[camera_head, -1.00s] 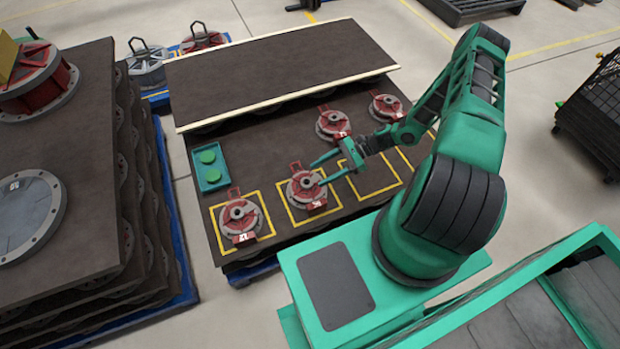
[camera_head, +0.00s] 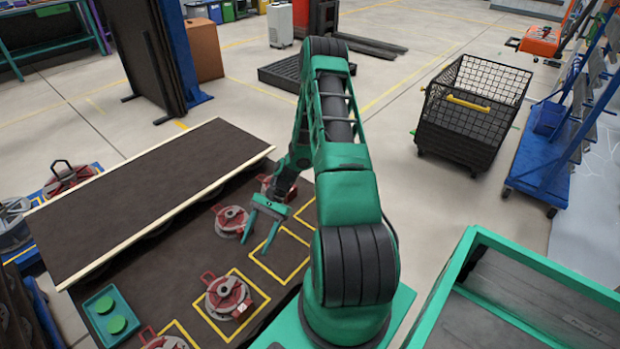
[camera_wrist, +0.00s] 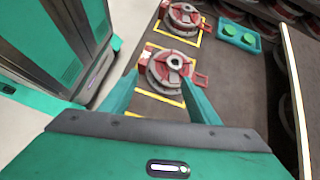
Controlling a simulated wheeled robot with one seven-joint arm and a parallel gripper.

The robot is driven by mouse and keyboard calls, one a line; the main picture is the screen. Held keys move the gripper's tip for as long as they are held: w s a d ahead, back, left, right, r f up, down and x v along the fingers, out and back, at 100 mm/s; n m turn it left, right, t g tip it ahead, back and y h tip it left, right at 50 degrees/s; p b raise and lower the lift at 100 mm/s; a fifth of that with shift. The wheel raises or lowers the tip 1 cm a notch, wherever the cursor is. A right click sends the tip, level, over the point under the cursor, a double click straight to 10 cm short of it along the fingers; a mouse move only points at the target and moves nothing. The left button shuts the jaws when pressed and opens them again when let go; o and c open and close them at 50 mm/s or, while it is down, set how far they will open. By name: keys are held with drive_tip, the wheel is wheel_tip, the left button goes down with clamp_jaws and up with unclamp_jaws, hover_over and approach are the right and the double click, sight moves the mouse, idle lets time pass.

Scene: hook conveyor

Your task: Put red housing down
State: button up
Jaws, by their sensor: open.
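A red and grey housing (camera_head: 228,297) sits inside a yellow-outlined square on the dark board. Another housing (camera_head: 165,342) is cut off at the bottom edge of the head view, at a yellow square. My gripper (camera_head: 255,247) is open and empty, with its fingertips apart from the first housing and beside an empty yellow square (camera_head: 280,256). In the wrist view that housing (camera_wrist: 171,68) shows beyond and between my open fingers (camera_wrist: 160,78), and the other housing (camera_wrist: 183,18) lies behind it. Two more housings stand on the board, one clear (camera_head: 231,220) and one partly hidden by my arm.
A long raised dark panel (camera_head: 150,195) with pale edges covers the board's far side. A green tray with two round pads (camera_head: 113,312) lies at the left. A black wire cart (camera_head: 470,115) and a blue rack (camera_head: 555,150) stand right; open floor lies between.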

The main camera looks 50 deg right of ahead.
drive_tip(key=s+d+r+n+h, duration=0.2)
drive_tip(key=r, duration=0.7)
drive_tip(key=s+d+r+n+h, duration=0.2)
drive_tip(key=r+h, duration=0.1)
drive_tip(key=r, duration=0.5)
drive_tip(key=s+d+r+n+h, duration=0.1)
drive_tip(key=s+r+h, duration=0.15)
drive_tip(key=r, duration=0.65)
drive_tip(key=s+a+r+n+t+h, duration=0.1)
drive_tip(key=s+a+r+n+h, duration=0.1)
drive_tip(key=s+r, duration=1.1)
drive_tip(key=s+a+n, duration=0.1)
drive_tip(key=s, duration=0.2)
drive_tip(key=shift+a+r+n+t, duration=0.15)
drive_tip(key=shift+r+n+t, duration=0.15)
drive_tip(key=shift+n, duration=0.1)
drive_tip(key=shift+w+f, duration=0.3)
drive_tip(key=shift+w, duration=0.3)
